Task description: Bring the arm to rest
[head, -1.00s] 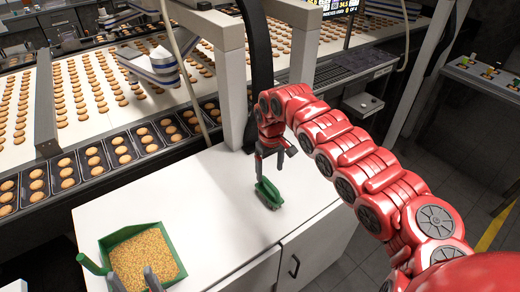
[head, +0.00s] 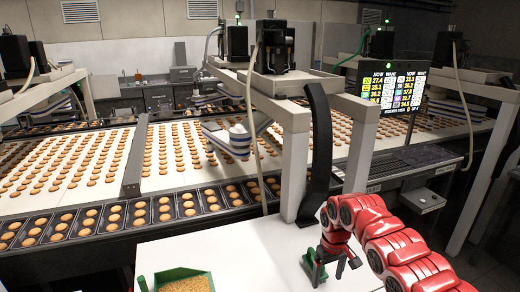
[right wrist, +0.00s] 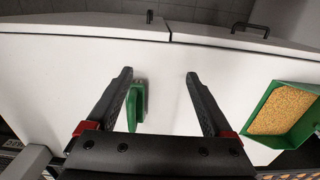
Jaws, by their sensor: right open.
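My right arm comes in from the right in the head view, its red links bent over the white worktop. The right gripper (head: 331,268) points down and is open. In the right wrist view its two black fingers (right wrist: 158,76) stand wide apart with nothing gripped. A green brush (right wrist: 132,108) lies on the worktop beside the left finger in that view, partly behind it. The brush also shows in the head view (head: 309,266), close to the gripper. My left gripper is not in view.
A green dustpan of yellow crumbs (head: 180,272) sits on the worktop (head: 240,262), left of the gripper. Behind the worktop run biscuit trays (head: 90,225) and a conveyor of biscuits. A grey post (head: 296,175) and black curved guard (head: 318,150) stand close behind the gripper.

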